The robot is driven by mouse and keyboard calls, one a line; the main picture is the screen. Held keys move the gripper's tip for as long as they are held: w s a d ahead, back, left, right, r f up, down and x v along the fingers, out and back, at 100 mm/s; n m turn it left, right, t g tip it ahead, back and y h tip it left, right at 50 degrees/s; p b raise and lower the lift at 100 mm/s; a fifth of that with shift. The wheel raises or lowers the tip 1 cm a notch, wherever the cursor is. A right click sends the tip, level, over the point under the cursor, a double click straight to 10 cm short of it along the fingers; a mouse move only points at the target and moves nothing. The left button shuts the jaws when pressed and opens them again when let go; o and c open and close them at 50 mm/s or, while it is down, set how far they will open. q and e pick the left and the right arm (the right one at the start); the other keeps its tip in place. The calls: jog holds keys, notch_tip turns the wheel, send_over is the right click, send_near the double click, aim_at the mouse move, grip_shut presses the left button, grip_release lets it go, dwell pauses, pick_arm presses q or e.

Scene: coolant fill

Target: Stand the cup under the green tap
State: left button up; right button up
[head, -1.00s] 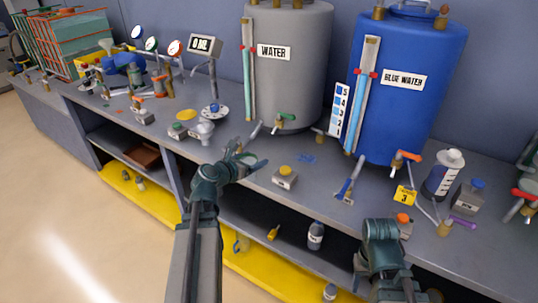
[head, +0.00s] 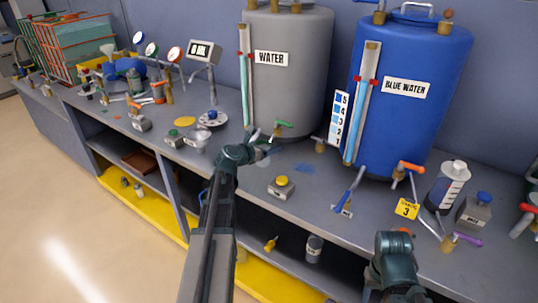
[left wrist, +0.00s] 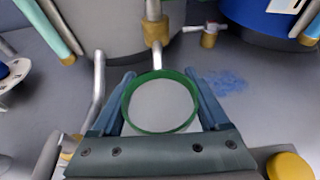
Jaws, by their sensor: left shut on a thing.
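A cup with a green rim (left wrist: 160,104) sits between the two fingers of my left gripper (left wrist: 161,100), which is shut on it. I look down into the cup, and no liquid shows inside. In the head view my left gripper (head: 262,150) is in front of the grey WATER tank, and the cup is mostly hidden or too faint there. The green tap (head: 284,125) is on that tank. Its grey spout (left wrist: 157,54) points down at the cup's far rim in the left wrist view; the height gap is unclear. My right gripper (head: 394,247) is at the lower right, fingers hidden.
The grey WATER tank (head: 310,80) and the BLUE WATER tank (head: 422,60) stand behind. A yellow-button box (head: 282,187) is just right of my left gripper. A bent grey pipe (left wrist: 94,95) stands close left of the gripper.

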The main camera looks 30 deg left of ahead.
pick_arm(q)
notch_tip(320, 180, down, 4)
jog(key=b, duration=0.3)
jog(key=shift+r, duration=0.35)
jog(key=o, duration=1.2)
jog(key=shift+r, duration=0.1)
jog(key=p+v, duration=0.4)
jog(key=v, duration=0.8)
